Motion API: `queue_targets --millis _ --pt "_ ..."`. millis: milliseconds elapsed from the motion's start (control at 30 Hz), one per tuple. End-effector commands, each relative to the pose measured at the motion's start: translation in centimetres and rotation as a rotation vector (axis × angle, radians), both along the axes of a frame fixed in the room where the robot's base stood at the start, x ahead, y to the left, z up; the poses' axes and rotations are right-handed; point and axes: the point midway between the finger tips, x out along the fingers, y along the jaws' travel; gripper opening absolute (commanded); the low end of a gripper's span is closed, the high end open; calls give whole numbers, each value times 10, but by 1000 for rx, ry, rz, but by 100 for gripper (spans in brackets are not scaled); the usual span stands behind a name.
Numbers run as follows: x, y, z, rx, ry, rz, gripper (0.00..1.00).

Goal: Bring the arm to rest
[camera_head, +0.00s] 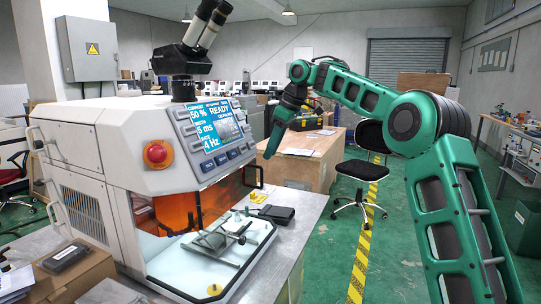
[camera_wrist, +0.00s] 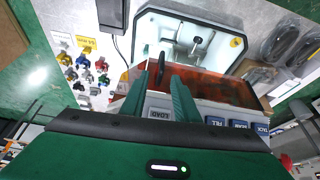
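My green arm (camera_head: 415,125) reaches from the lower right over to the machine, bent at the elbow. My gripper (camera_head: 270,150) points down in front of the machine's right side, above the work table. In the wrist view its two green fingers (camera_wrist: 161,85) stand apart with nothing held between them. The white machine (camera_head: 75,145) has a lit display reading READY (camera_head: 218,125) and an orange window (camera_head: 220,200). A dark handle (camera_head: 253,177) stands just below my gripper; whether they touch cannot be told.
A glass-edged tray (camera_head: 225,281) with a metal clamp sits before the machine. A dark box (camera_head: 277,213) lies beside it. Several small coloured parts (camera_wrist: 85,65) lie on the table. A red stop button (camera_head: 157,154) juts out. Green floor is open around the chair (camera_head: 358,172).

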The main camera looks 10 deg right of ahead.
Motion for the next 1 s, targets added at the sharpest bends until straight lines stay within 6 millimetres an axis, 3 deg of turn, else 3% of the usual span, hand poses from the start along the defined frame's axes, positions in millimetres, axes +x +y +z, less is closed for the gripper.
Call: queue_targets --millis 233,367,667,867,1000 --pt "-6 -4 -1 -10 10 -22 28" --pt "-28 -20 -4 -40 44 -109 28" --pt "-120 -101 -29 -125 156 -480 28" --pt "-202 -165 -52 -154 217 -757 28" --pt "-269 -207 -74 -159 257 -955 28"
